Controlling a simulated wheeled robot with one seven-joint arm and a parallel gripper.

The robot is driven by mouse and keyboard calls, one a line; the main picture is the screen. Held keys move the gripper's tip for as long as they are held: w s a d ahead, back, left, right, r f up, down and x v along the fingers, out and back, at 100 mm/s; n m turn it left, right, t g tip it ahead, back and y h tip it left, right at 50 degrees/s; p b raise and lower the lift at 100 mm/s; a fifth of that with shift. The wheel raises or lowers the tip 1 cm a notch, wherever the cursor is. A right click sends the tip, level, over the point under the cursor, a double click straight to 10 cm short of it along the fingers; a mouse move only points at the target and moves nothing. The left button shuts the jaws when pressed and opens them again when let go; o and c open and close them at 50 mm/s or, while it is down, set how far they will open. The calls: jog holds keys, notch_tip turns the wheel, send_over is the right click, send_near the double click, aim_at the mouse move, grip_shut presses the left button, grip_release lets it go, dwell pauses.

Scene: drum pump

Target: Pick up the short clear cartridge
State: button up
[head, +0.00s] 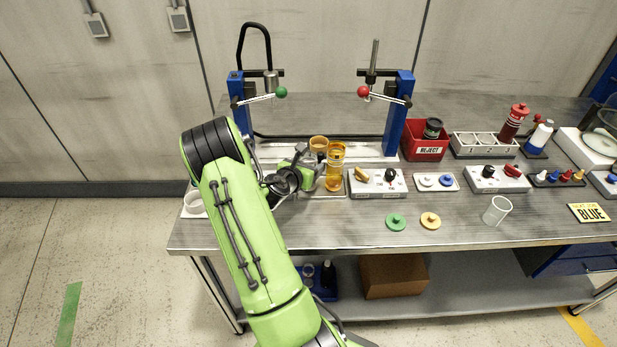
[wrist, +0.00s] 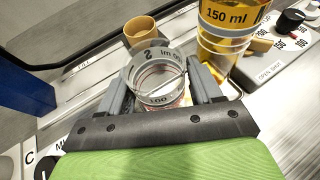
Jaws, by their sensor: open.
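The short clear cartridge (wrist: 158,76), with printed markings including "100", stands between the two fingers of my gripper (wrist: 160,80) in the wrist view. The fingers are open, one on each side of it; I cannot tell whether either touches it. In the head view my gripper (head: 307,170) is low over the bench, just left of a tall amber cartridge (head: 335,178), and mostly hides the clear one. The amber cartridge, marked "150 ml", also shows close beside the right finger in the wrist view (wrist: 228,40).
A tan cup (wrist: 141,31) stands just beyond the fingers. A control box (head: 375,184) with knobs is to the right of the amber cartridge. A clear cup (head: 497,210) stands near the bench's front edge. Blue posts (head: 398,115) and a red reject bin (head: 425,146) stand behind.

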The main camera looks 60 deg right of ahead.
jog(key=shift+a, duration=0.1)
jog(key=c, duration=0.7)
jog(key=shift+r, duration=0.1)
